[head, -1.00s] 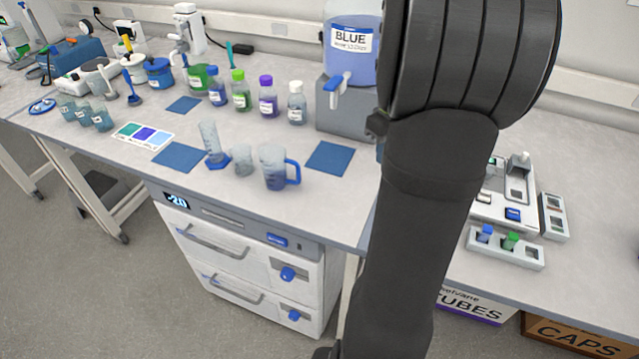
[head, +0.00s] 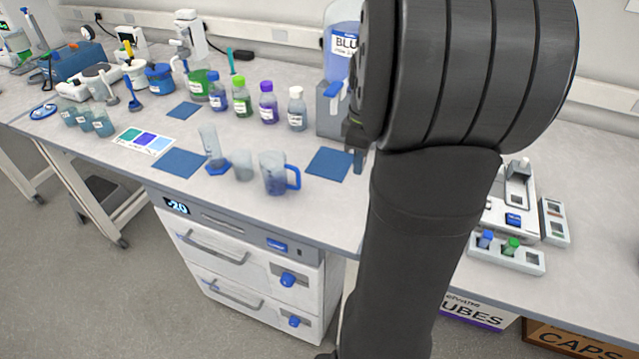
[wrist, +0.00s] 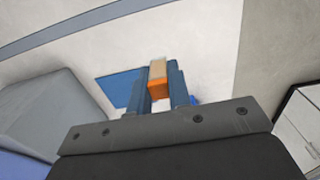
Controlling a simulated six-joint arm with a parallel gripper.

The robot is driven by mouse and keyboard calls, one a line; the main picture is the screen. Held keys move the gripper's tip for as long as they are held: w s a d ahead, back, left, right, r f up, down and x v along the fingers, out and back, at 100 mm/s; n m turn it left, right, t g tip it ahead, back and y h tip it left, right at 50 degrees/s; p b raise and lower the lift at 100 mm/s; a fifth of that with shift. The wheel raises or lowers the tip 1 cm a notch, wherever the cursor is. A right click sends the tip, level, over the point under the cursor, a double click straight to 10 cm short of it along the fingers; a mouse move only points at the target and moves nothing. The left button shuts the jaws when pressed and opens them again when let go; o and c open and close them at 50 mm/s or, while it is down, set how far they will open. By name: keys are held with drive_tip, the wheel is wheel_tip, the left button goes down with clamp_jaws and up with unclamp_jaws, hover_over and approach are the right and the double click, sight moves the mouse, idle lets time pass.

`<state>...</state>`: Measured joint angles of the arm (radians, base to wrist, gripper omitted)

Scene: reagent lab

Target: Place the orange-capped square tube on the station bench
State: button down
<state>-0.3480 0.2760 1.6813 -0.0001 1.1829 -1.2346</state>
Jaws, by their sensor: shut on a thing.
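In the wrist view my gripper (wrist: 162,78) is shut on the orange-capped square tube (wrist: 158,86). The orange cap faces the camera, and the pale body extends away between the two blue-grey fingers. In the head view my arm hides most of the gripper; only a bit of its fingers (head: 359,160) shows left of the arm, by the right blue mat (head: 328,164). The tube cannot be made out there. The bench top (head: 225,225) lies beyond the tube in the wrist view, with a blue mat (wrist: 115,88) to its left. The gap to the bench is unclear.
A dispenser with blue liquid (head: 338,50) on a grey stand (head: 328,110) is close behind the gripper. A blue-handled jug (head: 273,175) and a cylinder (head: 211,148) stand left of the mat. A rack with blue and green caps (head: 508,256) is at right.

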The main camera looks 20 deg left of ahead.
hover_over(319, 190)
wheel_tip(319, 190, down, 6)
drive_tip(key=shift+f, duration=1.8)
drive_tip(key=shift+f, duration=0.2)
drive_tip(key=c, duration=1.3)
unclamp_jaws()
drive_tip(key=shift+w, duration=0.1)
drive_tip(key=shift+c, duration=0.2)
wheel_tip(319, 190, up, 16)
drive_tip(key=shift+w+d+r, duration=0.2)
drive_tip(key=shift+d+r, duration=0.05)
drive_tip(key=shift+d, duration=0.15)
drive_tip(key=shift+o, duration=0.5)
drive_tip(key=shift+r, duration=0.45)
